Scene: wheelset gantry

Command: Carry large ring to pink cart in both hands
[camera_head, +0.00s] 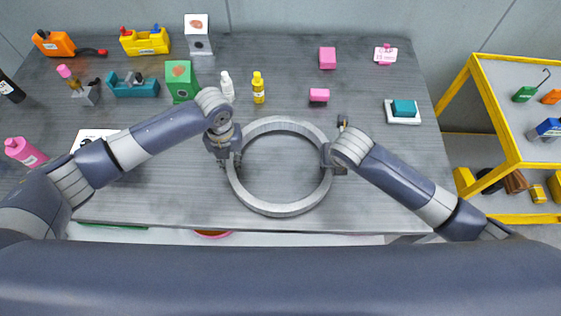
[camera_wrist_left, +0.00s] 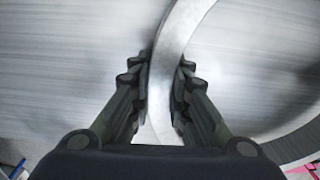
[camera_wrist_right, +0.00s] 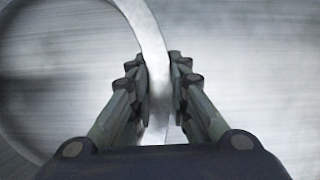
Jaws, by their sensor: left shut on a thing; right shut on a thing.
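The large ring (camera_head: 284,208) is a grey metal hoop at the front middle of the metal table, in the head view. My left gripper (camera_head: 229,160) is shut on its left side; in the left wrist view the fingers (camera_wrist_left: 162,85) close on both faces of the ring wall (camera_wrist_left: 172,45). My right gripper (camera_head: 333,160) is at its right side, partly hidden by its own arm; in the right wrist view its fingers (camera_wrist_right: 158,85) are shut on the ring wall (camera_wrist_right: 150,40). I cannot tell whether the ring touches the table. No pink cart shows.
The grey table (camera_head: 370,80) holds a white bottle (camera_head: 227,86), a yellow bottle (camera_head: 258,88), pink blocks (camera_head: 327,58) and a teal block on a white tray (camera_head: 403,109) behind the ring. A yellow-framed cart (camera_head: 512,150) with tools stands at right.

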